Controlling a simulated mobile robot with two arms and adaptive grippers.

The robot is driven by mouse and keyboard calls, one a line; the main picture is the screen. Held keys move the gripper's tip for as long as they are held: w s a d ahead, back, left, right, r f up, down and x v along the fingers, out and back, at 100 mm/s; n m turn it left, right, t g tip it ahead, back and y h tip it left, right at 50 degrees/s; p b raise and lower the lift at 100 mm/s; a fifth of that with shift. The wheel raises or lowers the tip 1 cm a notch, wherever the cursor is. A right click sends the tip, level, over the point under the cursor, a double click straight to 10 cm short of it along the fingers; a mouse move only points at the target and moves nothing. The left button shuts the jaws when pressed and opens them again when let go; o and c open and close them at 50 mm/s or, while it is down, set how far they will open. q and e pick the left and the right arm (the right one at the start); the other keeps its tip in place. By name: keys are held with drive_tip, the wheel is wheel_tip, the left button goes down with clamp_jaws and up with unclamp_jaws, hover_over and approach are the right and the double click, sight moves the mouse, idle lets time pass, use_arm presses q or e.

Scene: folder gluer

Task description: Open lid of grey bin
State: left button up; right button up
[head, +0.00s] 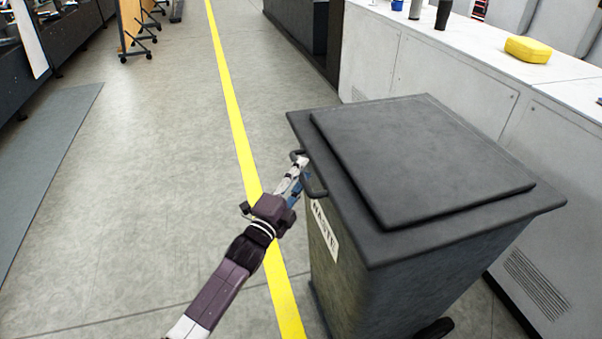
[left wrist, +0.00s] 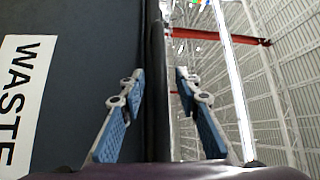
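The grey bin (head: 342,268) stands at the right of the head view, with a white WASTE label (head: 325,230) on its left side. Its dark grey lid (head: 420,160) lies flat and shut. A dark handle (head: 313,176) sticks out from the lid's left edge. My left gripper (head: 301,160) is at this handle. In the left wrist view my left gripper (left wrist: 158,80) has its blue fingers apart, one on each side of a dark upright edge. Whether either finger touches that edge I cannot tell. The label (left wrist: 20,100) also shows there. My right gripper is not in view.
A long white cabinet (head: 410,65) stands behind and right of the bin, with a yellow object (head: 528,49) and cups on top. A yellow floor line (head: 232,105) runs left of the bin. The floor (head: 150,180) to the left is clear.

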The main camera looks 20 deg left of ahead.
use_arm(q)
drive_tip(key=shift+c, duration=0.5)
clamp_jaws()
